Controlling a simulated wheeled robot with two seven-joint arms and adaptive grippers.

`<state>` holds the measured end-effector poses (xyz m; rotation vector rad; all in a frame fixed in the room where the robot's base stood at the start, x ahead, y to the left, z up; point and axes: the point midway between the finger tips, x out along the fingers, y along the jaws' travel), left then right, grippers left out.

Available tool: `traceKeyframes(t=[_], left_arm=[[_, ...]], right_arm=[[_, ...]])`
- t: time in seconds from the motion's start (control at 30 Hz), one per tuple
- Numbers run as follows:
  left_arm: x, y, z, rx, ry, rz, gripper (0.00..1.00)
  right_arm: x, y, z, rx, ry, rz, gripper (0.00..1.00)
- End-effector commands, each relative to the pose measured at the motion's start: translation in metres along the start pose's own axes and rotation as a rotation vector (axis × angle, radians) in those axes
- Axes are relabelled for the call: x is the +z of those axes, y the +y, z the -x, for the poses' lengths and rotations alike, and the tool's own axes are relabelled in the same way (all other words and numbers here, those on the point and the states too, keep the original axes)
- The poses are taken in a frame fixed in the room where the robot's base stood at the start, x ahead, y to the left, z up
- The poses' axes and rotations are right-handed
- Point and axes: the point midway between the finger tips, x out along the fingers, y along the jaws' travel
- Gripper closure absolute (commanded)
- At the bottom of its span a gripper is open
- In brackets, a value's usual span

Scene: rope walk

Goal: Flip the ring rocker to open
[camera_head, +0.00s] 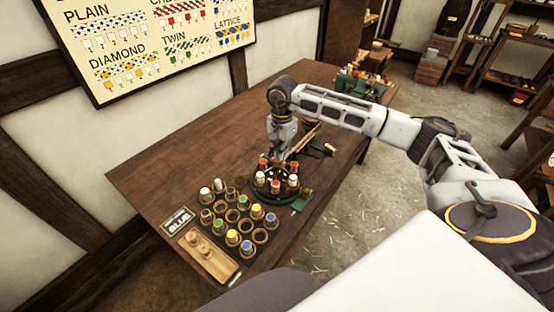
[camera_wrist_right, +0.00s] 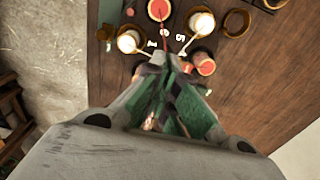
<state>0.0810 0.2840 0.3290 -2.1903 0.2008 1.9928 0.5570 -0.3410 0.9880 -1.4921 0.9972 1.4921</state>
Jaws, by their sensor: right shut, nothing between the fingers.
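A round dark ring device (camera_head: 262,190) stands on the table and carries several red-topped and white-topped bobbins. My right gripper (camera_head: 277,153) points down at the far side of this device, and its fingertips are partly hidden behind the bobbins. In the right wrist view my right gripper (camera_wrist_right: 165,62) is shut and empty, with its tips close to white numbers and a red bobbin (camera_wrist_right: 204,63). A white bobbin (camera_wrist_right: 129,40) is on the other side. I cannot make out the ring rocker for certain or tell its position; the gripper may hide it. My left gripper is not in view.
A dark rack (camera_head: 236,213) of cups and coloured bobbins lies in front of the ring device. A wooden tray (camera_head: 210,258) and a "BLUE" sign (camera_head: 178,220) are at the near edge. The table's (camera_head: 190,150) left side is clear. A pattern poster (camera_head: 160,35) hangs behind.

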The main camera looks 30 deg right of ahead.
Motion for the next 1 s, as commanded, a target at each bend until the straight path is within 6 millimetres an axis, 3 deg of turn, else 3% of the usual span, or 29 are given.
traceKeyframes(t=[0.5, 1.0], left_arm=[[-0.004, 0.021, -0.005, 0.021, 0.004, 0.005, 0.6], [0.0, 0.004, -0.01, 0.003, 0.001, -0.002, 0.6]], right_arm=[[0.0, 0.0, -0.007, 0.0, 0.0, 0.0, 1.0], [0.0, 0.0, -0.013, 0.0, 0.0, 0.0, 1.0]])
